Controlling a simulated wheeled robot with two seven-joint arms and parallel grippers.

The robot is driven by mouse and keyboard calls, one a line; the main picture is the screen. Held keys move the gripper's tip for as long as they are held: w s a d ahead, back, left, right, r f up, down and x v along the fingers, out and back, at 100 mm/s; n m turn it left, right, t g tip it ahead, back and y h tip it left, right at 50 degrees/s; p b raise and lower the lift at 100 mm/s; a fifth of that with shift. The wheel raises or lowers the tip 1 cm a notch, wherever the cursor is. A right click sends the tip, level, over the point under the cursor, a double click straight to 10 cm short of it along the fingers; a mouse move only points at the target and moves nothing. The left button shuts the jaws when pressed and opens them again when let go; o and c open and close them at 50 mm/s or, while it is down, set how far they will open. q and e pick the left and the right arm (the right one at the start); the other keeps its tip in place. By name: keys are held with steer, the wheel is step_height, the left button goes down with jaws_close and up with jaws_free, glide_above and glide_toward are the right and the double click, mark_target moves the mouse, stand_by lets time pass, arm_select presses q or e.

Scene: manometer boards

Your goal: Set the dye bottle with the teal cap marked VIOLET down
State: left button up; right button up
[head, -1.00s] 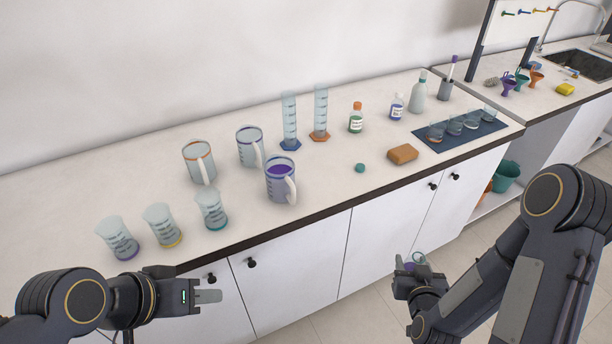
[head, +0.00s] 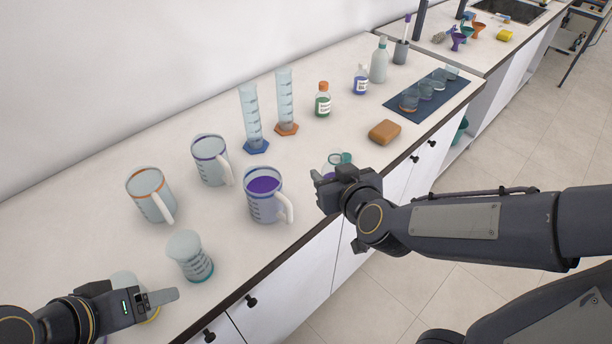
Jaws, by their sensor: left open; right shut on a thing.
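The dye bottle (head: 329,174) is mostly hidden by my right gripper (head: 328,186). A bit of clear wall and violet liquid shows, with a teal ring at its top. My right gripper is shut on it at the counter's front edge; I cannot tell whether the bottle touches the counter. Its label is not visible. My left gripper (head: 160,297) is open and empty in front of the beakers at the lower left.
A jug with violet liquid (head: 264,196) stands left of the bottle. An orange-brown sponge (head: 384,132) lies behind it to the right. Green (head: 323,100) and blue (head: 361,80) dye bottles and two measuring cylinders stand farther back. Bare counter lies between sponge and cylinders.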

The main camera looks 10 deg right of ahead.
steer(key=shift+a+r, duration=0.15)
steer(key=shift+a, duration=0.1)
arm_select(q)
steer(key=f+b, duration=0.6)
steer(key=shift+w+f, duration=0.15)
steer(key=shift+w, duration=0.1)
arm_select(e)
steer(key=x, duration=0.5)
steer(key=d+f+x, duration=0.1)
steer(key=x, duration=0.4)
steer(key=s+f+x, duration=0.1)
steer(key=x, duration=0.5)
steer(key=shift+d+f, duration=0.25)
steer(key=shift+d, duration=0.05)
arm_select(q)
steer(key=shift+f, duration=0.1)
arm_select(e)
steer(key=shift+w+f, duration=0.25)
steer(key=shift+f, duration=0.15)
arm_select(q)
steer(key=shift+f+b, duration=0.25)
steer(key=shift+b, duration=0.15)
arm_select(e)
steer(key=shift+f, duration=1.45)
arm_select(q)
steer(key=shift+f, duration=0.15)
arm_select(e)
steer(key=shift+f, duration=0.2)
steer(key=o, duration=1)
